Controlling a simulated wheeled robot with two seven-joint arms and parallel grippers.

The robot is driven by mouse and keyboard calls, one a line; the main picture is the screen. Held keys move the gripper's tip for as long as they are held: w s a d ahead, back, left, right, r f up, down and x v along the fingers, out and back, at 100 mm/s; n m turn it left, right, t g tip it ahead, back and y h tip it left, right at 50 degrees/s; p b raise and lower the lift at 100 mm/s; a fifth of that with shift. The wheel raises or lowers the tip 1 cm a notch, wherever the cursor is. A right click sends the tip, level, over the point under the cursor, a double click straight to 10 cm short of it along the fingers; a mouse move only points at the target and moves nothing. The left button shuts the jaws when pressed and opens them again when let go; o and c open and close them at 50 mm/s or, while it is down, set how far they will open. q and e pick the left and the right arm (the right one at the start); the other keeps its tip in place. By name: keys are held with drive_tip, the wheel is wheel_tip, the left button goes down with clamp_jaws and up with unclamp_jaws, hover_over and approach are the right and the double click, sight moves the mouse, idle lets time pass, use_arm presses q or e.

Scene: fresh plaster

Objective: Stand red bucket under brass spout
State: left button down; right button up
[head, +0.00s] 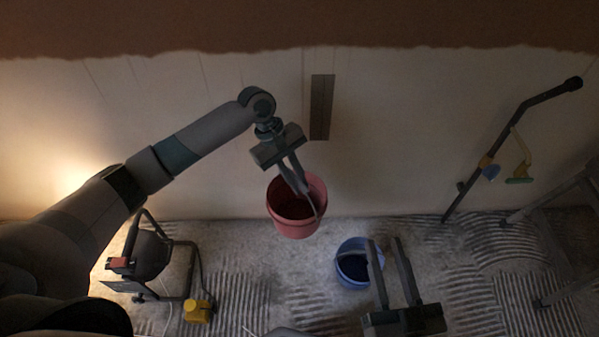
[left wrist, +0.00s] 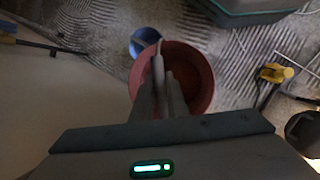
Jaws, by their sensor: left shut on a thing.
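The red bucket (head: 295,226) hangs upright from my left gripper (head: 303,188) in front of the pale wall. It also shows in the left wrist view (left wrist: 203,73), with the fingers shut at its handle over the opening. The bucket looks raised off the floor, though its exact height is hard to tell. My right gripper (head: 384,241) is at the lower right, its two fingers apart and empty, close beside a blue bucket (head: 353,281) in the picture. I cannot make out a brass spout in either view.
A brownish vertical plate (head: 321,107) is on the wall above the red bucket. A framed work lamp (head: 150,256) and a yellow container (head: 198,311) stand at lower left. A dark pole (head: 497,148) leans on the wall at right, near a stepped frame (head: 560,192). The floor sheet is ridged.

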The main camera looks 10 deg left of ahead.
use_arm(q)
drive_tip(key=s+a+r+m+g+y, duration=0.1)
drive_tip(key=a+r+m, duration=0.2)
drive_tip(key=r, duration=0.6)
drive_tip(key=s+a+r+m+g+y, duration=0.1)
drive_tip(key=a+r+m+g, duration=0.1)
drive_tip(key=r+m, duration=0.4)
wheel_tip(320, 180, up, 5)
drive_tip(key=shift+s+a+f, duration=0.2)
drive_tip(key=shift+a, duration=0.45)
